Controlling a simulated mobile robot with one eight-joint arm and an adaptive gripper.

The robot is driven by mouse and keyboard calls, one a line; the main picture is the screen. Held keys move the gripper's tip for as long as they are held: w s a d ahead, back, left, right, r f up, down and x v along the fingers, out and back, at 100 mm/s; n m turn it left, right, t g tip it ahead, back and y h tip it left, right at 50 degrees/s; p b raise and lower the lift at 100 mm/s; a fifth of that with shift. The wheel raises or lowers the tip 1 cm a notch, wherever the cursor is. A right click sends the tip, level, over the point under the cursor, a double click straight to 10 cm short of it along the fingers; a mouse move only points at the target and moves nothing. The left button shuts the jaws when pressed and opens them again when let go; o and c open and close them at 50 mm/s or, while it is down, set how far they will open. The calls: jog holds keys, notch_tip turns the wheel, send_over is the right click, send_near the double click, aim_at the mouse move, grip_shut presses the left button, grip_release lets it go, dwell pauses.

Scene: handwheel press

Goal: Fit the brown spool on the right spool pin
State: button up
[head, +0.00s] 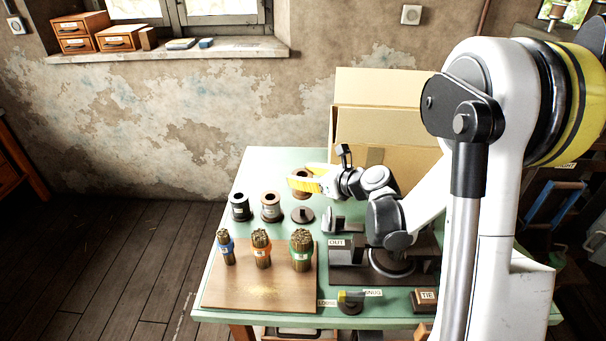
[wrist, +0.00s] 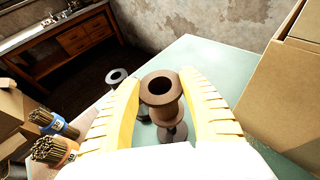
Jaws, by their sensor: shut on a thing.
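The brown spool (wrist: 161,97) is upright between the yellow fingers of my gripper (head: 304,182), which is shut on it. The held spool appears above and a little behind this pin. In the wrist view, a dark round base (wrist: 178,134) shows just below the spool; the spool hides what is above it, so I cannot tell how well they line up.
A black spool (head: 239,207) and a grey-brown spool (head: 271,207) stand left of the pin. Several bundles of brown sticks (head: 261,250) stand on a wooden board in front. A cardboard box (head: 385,120) stands behind my arm; a dark press fixture (head: 360,272) is at right.

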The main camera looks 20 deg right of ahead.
jog(key=shift+f+b, duration=3.3)
jog(key=shift+f, duration=0.8)
jog(key=o, duration=1.2)
jog(key=shift+s+d+r, duration=0.1)
jog(key=v, duration=1.1)
jog(key=shift+s+d+r, duration=0.15)
jog(key=shift+s+d, duration=0.05)
jog(key=shift+s, duration=0.15)
notch_tip(320, 180, up, 8)
jog(key=p, duration=0.6)
